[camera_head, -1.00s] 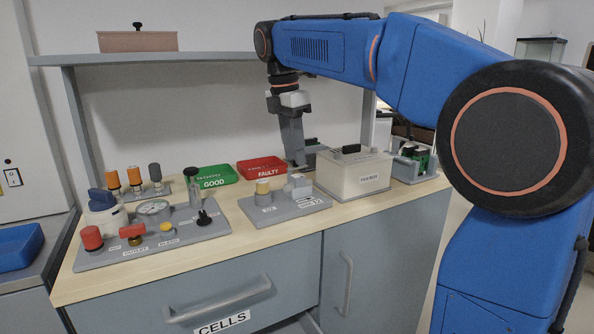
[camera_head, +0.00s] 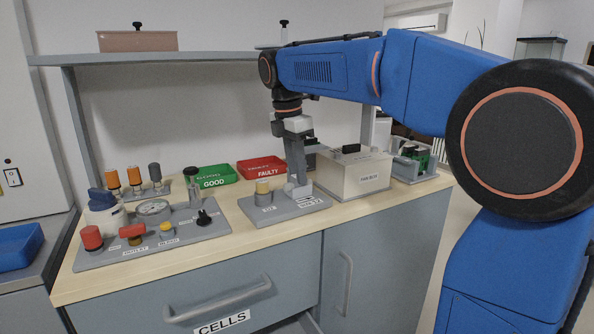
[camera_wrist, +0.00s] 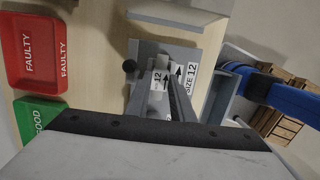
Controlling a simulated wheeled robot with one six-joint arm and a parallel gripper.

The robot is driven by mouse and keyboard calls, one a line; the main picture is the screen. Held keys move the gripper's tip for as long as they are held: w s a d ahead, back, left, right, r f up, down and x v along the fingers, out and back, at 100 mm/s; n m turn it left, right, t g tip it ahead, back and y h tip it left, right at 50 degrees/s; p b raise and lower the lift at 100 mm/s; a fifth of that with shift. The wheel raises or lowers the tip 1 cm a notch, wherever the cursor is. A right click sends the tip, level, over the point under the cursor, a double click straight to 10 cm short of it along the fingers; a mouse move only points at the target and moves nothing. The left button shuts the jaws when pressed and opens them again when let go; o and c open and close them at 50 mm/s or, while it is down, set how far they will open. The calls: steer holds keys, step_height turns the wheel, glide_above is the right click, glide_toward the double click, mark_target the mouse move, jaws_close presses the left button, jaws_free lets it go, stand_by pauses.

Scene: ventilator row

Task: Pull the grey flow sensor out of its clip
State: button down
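The grey flow sensor (camera_head: 299,190) sits at its clip on the right part of a small grey plate (camera_head: 282,212). In the wrist view, the sensor (camera_wrist: 160,77) shows a 12 label with an arrow, beside a SIZE 12 label (camera_wrist: 191,79) on the plate. My gripper (camera_head: 297,182) points down over the sensor and hides part of it. In the wrist view, the fingers of my gripper (camera_wrist: 165,90) reach down at the sensor. I cannot tell whether they touch or grip it. The clip is mostly hidden.
A pale box (camera_head: 352,172) stands close on the right. Behind are a green GOOD tray (camera_head: 216,176) and a red FAULTY tray (camera_head: 262,169). A larger fitting board (camera_head: 150,245) lies left.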

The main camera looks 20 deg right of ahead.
steer(key=shift+r, duration=0.25)
stand_by(0.4)
steer(key=shift+r, duration=1.8)
